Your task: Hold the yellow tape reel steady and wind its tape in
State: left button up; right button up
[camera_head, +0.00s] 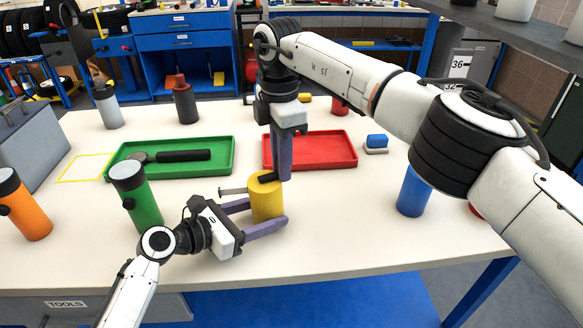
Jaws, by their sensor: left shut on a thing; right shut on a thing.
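The yellow tape reel (265,201) stands upright on the white table near the middle. My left gripper (262,215) comes in low from the left, with its purple fingers on either side of the reel, shut on it. My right gripper (279,174) points down from above and is shut on the dark crank handle (267,178) at the top of the reel. The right fingers hide part of the handle. A thin grey strip with a small end piece (233,190) sticks out to the left of the reel; I cannot tell if it is the tape.
A green tray (228,169) holding a dark tool (184,156) lies behind left, and a red tray (345,163) behind right. Green (137,196), orange (27,212) and blue (412,193) cylinders stand around. The front table is clear.

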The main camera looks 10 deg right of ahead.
dwell(0.4)
jog(key=n, duration=0.1)
jog(key=w+n, duration=0.1)
jog(key=shift+a+n, duration=0.15)
jog(key=shift+n, duration=0.25)
jog(key=shift+w+n, duration=0.2)
jog(key=shift+n, duration=0.4)
jog(key=o, duration=0.8)
